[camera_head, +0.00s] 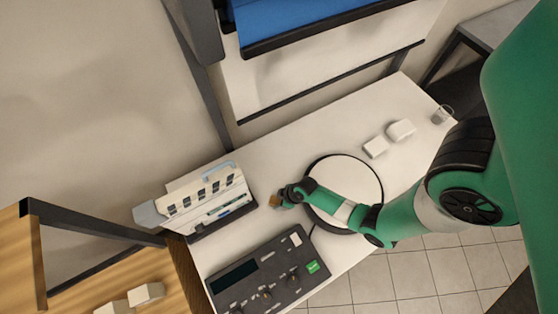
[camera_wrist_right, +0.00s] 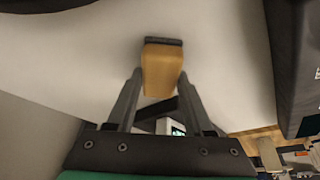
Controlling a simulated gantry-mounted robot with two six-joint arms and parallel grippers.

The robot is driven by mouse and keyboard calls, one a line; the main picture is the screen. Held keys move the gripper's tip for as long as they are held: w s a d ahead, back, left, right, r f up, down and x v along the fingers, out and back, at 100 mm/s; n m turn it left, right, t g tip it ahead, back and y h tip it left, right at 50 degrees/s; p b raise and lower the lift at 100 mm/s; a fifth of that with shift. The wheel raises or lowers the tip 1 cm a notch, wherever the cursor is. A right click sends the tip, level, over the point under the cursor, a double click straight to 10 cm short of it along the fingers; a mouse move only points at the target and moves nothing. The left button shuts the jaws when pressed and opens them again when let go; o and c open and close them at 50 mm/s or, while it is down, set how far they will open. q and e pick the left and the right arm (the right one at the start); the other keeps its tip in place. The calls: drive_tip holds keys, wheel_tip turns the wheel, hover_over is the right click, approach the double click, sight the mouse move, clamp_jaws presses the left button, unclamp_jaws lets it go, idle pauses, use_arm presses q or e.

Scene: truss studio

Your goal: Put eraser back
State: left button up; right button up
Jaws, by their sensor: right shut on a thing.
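A small eraser with a wooden tan body and a dark face (camera_wrist_right: 162,68) is held between the fingers of my right gripper (camera_wrist_right: 160,82). In the head view the eraser (camera_head: 274,201) shows as a small brown block at the end of the green arm, just right of a white rack, and appears apart from it. The right gripper (camera_head: 284,198) is shut on the eraser. The white rack (camera_head: 208,200) has a row of dark slots, a few blue items and a dark tray along its front. My left gripper is not in view.
A dark control box with a green patch (camera_head: 268,272) lies in front of the rack. A round white disc with a black rim (camera_head: 345,180) is under my right arm. Two white blocks (camera_head: 400,130) and a clear glass (camera_head: 442,115) stand farther right. The white table (camera_head: 290,140) is clear behind.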

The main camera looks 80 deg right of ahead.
drive_tip(key=o, duration=0.7)
drive_tip(key=shift+f, duration=0.1)
drive_tip(key=o, duration=0.5)
drive_tip(key=p+v, duration=0.8)
drive_tip(key=v, duration=0.4)
drive_tip(key=shift+p, duration=0.35)
